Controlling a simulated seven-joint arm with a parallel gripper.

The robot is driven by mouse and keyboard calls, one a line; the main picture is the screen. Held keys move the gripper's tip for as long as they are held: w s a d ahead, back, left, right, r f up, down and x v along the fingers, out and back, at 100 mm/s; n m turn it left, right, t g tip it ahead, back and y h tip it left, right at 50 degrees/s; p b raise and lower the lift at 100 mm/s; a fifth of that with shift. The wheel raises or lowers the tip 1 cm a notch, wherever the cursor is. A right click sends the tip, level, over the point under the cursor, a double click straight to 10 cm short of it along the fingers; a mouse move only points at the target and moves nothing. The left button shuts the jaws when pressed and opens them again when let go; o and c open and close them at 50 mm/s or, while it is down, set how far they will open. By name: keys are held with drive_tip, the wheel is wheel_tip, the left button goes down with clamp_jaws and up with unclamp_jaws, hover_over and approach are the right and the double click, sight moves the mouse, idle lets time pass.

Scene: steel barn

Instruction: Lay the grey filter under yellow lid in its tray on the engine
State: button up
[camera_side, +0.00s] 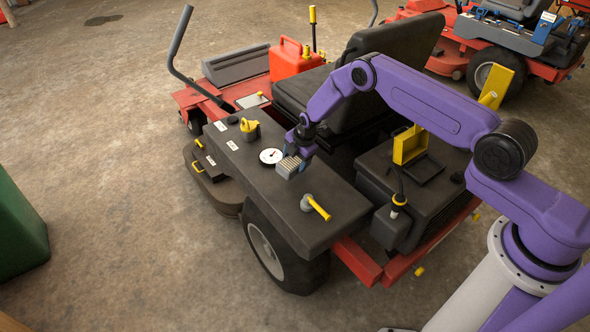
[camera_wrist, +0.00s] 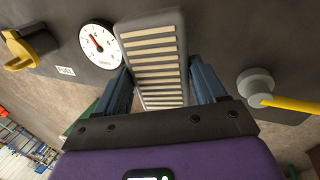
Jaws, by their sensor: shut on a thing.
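My gripper (camera_wrist: 160,88) is shut on a grey filter (camera_wrist: 153,62) with pale ribs, one finger on each side of it. In the side view the filter (camera_side: 289,167) is at the fingertips, over the dark fender beside the gauge; whether it touches the fender I cannot tell. The yellow lid (camera_side: 410,145) stands raised on the engine (camera_side: 432,195), to the right of my gripper. A dark square frame, the tray (camera_side: 426,171), lies in front of the lid, and it looks empty.
A round white gauge (camera_side: 271,156), a yellow fuel cap (camera_side: 250,126) and a yellow-handled lever (camera_side: 317,207) sit on the fender. A black seat (camera_side: 310,95) rises behind my gripper. A yellow-topped dipstick (camera_side: 398,200) stands near the engine's front edge. A red fuel can (camera_side: 290,62) is behind.

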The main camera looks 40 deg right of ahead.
drive_tip(key=shift+f, duration=2.2)
drive_tip(key=o, duration=1.5)
drive_tip(key=shift+s+f, duration=0.1)
drive_tip(key=shift+o, duration=0.2)
